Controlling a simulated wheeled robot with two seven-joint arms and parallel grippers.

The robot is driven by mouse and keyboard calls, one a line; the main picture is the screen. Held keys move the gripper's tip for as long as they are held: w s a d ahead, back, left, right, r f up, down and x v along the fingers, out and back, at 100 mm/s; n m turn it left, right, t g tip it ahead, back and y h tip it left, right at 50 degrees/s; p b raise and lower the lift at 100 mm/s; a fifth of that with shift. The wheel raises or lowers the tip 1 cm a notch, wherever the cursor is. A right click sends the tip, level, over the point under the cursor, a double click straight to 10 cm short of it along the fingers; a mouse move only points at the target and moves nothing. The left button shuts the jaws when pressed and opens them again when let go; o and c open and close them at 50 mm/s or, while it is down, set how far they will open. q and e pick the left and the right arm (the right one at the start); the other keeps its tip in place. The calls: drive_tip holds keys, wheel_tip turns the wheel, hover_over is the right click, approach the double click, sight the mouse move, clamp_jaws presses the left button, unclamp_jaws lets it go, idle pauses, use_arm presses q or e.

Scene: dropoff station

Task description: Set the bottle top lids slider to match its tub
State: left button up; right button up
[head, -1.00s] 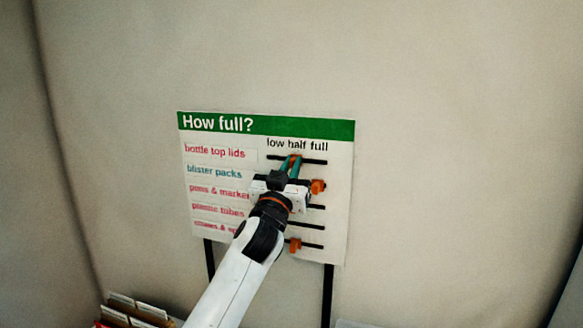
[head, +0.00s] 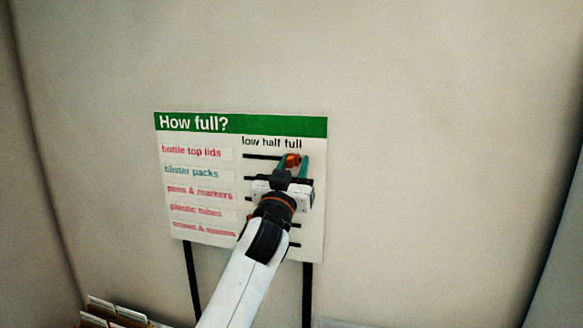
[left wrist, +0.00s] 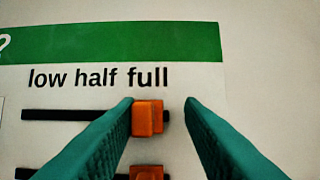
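The "How full?" board (head: 195,138) stands upright against the wall, with labels at left and slots under "low half full". The bottle top lids slider (head: 291,160) is an orange block on the top slot (head: 262,156). In the left wrist view the slider (left wrist: 147,118) sits below "full", close to the slot's right end. My left gripper (head: 295,161) is open around it, its teal fingers pointing up the board. In the left wrist view the left finger appears against the slider's left side; the right finger stands apart from it. My right gripper is out of view. No tub contents show.
Below it, another orange slider (left wrist: 147,173) shows partly between the fingers in the left wrist view. My left arm hides much of the lower slots. Boxes with cards (head: 115,312) stand at bottom left. The wall around the board is bare.

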use_arm(q)
drive_tip(key=shift+a+f, duration=0.1)
drive_tip(key=shift+a, duration=0.15)
drive_tip(key=shift+s+a+f, duration=0.2)
drive_tip(key=b+v, duration=0.5)
drive_tip(key=v, duration=0.6)
drive_tip(key=shift+s+d, duration=0.25)
drive_tip(key=shift+d, duration=0.05)
drive_tip(key=shift+r, duration=0.1)
